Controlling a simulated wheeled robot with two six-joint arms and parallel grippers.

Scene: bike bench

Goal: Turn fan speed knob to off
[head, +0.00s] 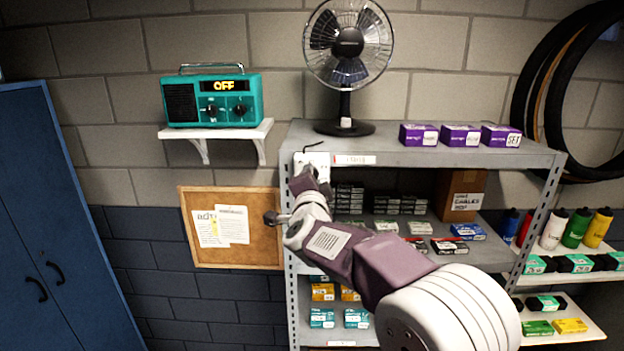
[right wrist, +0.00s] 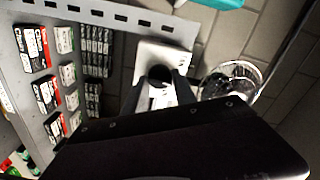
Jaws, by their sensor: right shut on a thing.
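The black desk fan (head: 347,42) stands on top of the grey metal shelf unit; it also shows in the right wrist view (right wrist: 232,78). A white control box (head: 318,160) is fixed at the shelf's upper left front; its plate fills the middle of the right wrist view (right wrist: 172,54). A dark round knob (right wrist: 160,74) sits on that plate. My right gripper (right wrist: 160,90) is shut on the knob, one finger on each side. In the head view the right gripper (head: 307,178) covers the knob. Its setting cannot be read. My left gripper is not in view.
A teal radio (head: 212,100) showing "OFF" stands on a wall shelf (head: 226,133). Purple boxes (head: 460,135) sit on the shelf unit (head: 400,153). A cork board (head: 265,240) hangs below left. A blue cabinet (head: 60,220) is at far left. Tyres (head: 530,90) hang at right.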

